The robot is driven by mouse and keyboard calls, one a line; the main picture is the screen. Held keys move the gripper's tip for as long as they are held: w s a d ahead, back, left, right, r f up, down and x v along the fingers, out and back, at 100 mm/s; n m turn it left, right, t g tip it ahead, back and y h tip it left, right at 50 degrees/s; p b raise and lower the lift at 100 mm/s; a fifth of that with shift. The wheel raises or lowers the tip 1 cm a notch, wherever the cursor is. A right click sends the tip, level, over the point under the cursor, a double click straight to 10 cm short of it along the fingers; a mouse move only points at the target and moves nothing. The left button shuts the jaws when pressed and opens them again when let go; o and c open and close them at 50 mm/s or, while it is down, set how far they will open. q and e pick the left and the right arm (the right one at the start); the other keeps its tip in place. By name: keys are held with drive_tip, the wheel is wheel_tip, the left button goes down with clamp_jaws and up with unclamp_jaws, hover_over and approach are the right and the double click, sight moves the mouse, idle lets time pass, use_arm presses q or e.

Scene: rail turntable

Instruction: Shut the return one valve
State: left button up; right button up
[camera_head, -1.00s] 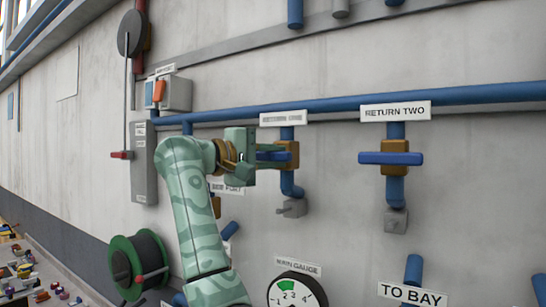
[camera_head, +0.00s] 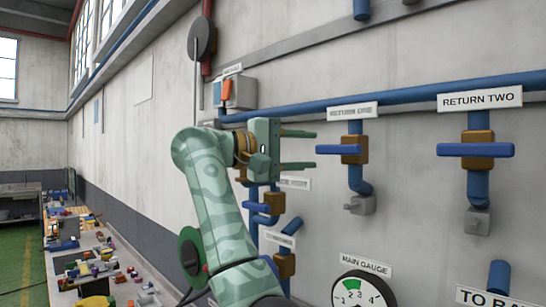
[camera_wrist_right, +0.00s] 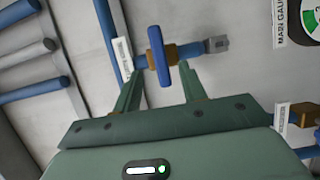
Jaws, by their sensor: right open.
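The return one valve has a brass-coloured body (camera_head: 355,150) on a vertical blue pipe, under a small white label (camera_head: 352,111). Its blue bar handle (camera_head: 328,149) lies level, crosswise to the pipe. My right gripper (camera_head: 315,150) is open and empty, its fingertips pointing at the handle's left end. The fingertips lie just about level with that end, one above and one below. In the right wrist view the handle (camera_wrist_right: 159,60) shows between the open fingers (camera_wrist_right: 161,75), not clasped. My left gripper is not in view.
The return two valve (camera_head: 478,150) is to the right, its handle also crosswise. The main gauge (camera_head: 362,290) is below. A hose reel (camera_head: 190,250) and a cluttered bench (camera_head: 105,265) are lower left. A switch box (camera_head: 238,92) is upper left.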

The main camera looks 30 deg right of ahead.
drive_tip(key=a, duration=0.7)
drive_tip(key=shift+w, duration=0.4)
